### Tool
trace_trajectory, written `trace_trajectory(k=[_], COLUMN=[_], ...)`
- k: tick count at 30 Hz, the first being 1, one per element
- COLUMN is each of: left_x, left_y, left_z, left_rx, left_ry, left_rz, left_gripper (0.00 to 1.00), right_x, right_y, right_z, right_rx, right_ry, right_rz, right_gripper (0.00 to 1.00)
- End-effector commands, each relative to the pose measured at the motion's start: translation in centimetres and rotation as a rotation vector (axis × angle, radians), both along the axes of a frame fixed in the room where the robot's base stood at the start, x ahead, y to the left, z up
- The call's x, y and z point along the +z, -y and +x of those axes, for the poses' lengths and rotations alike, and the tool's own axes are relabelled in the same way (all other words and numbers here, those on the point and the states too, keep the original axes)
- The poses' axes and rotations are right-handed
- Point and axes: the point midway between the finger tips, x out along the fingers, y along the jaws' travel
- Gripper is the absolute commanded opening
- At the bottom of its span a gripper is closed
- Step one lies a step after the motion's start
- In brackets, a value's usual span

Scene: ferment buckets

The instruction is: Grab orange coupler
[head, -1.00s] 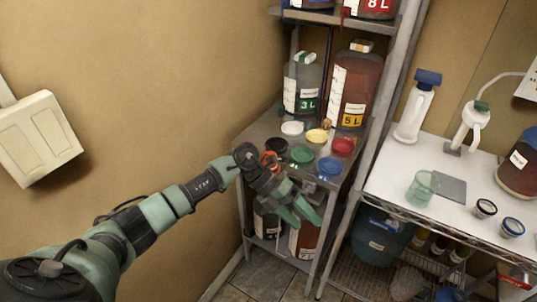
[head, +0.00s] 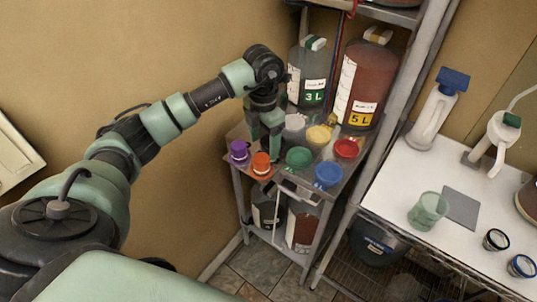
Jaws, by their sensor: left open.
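The orange coupler (head: 261,164) stands near the front left of the small metal shelf, between a purple coupler (head: 239,151) and a green one (head: 299,158). In the head view my left gripper (head: 264,147) points down over the shelf, just behind and above the orange coupler. I cannot tell whether a finger touches the coupler. My right gripper is not in view.
Blue (head: 328,173), red (head: 346,149), yellow (head: 318,136) and white (head: 294,123) couplers stand close by on the right. The 3 L bottle (head: 309,75) and 5 L bottle (head: 358,86) stand behind. A shelf post and white table are right.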

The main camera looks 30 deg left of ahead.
Motion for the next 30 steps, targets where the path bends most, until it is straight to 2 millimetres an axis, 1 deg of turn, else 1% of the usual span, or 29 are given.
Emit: trace_trajectory(k=[6,10,13,16,21,24,25,26,27,29,30], left_x=[-2.3,-4.0,-5.7,-6.8,-7.3,-7.3,-7.3,-7.3,-7.2,-7.2,-7.2], left_y=[0.0,-0.2,-0.2,-0.3,-0.3,-0.3,-0.3,-0.3,-0.3,-0.3,-0.3], left_z=[-0.1,-0.1,0.0,0.1,0.1,0.1,0.1,0.1,0.1,0.1,0.1], left_rx=[0.000,0.001,0.000,0.000,-0.001,-0.001,-0.001,-0.001,-0.001,-0.001,-0.001], left_ry=[-0.005,-0.008,-0.007,-0.004,-0.001,-0.001,-0.001,-0.001,-0.001,-0.001,-0.001], left_rz=[-0.001,-0.004,-0.004,-0.002,-0.002,-0.002,-0.002,-0.002,-0.002,-0.002,-0.002], left_gripper=[0.69,0.69,0.69,0.69,0.69,0.69,0.64,0.55,0.44,0.28,0.16], right_x=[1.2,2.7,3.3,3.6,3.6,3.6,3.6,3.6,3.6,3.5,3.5], right_y=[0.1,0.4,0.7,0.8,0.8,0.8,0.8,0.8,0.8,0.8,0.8], right_z=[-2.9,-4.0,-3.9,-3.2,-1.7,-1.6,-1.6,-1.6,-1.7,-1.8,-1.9], right_rx=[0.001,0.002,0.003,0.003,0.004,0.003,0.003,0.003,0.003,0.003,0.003], right_ry=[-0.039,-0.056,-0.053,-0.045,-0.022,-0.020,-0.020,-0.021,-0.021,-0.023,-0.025], right_rz=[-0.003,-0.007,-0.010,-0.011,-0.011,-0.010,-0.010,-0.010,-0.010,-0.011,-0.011], right_gripper=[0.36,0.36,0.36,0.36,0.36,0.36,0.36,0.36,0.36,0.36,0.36])
